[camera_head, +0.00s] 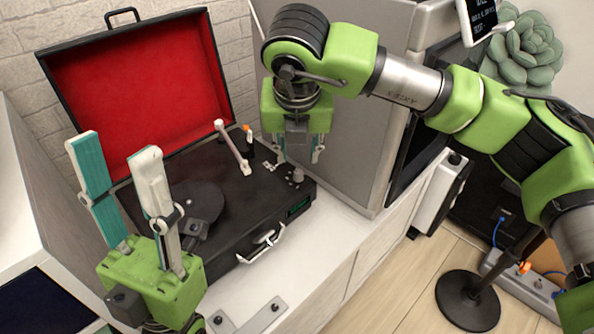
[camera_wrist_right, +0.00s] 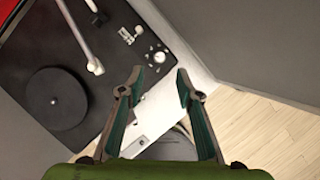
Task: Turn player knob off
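The record player (camera_head: 250,211) is a black suitcase on the white cabinet, its red-lined lid (camera_head: 145,85) open. A small silver knob (camera_head: 297,176) sits near the right corner of its deck. The knob also shows in the right wrist view (camera_wrist_right: 159,57), beyond the left fingertip. My right gripper (camera_head: 300,160) is open and empty, pointing down above that corner. Its two fingers (camera_wrist_right: 160,72) stand apart in the right wrist view, with no clear contact with the knob. My left gripper (camera_head: 116,148) is open and empty, pointing up at the front left of the player.
The white tonearm (camera_head: 233,148) and dark platter (camera_head: 198,203) lie on the deck left of the knob. A small green display (camera_head: 299,207) is on the front face. A large grey box (camera_head: 340,130) stands close behind and right of the knob. The cabinet top (camera_head: 318,236) in front is mostly clear.

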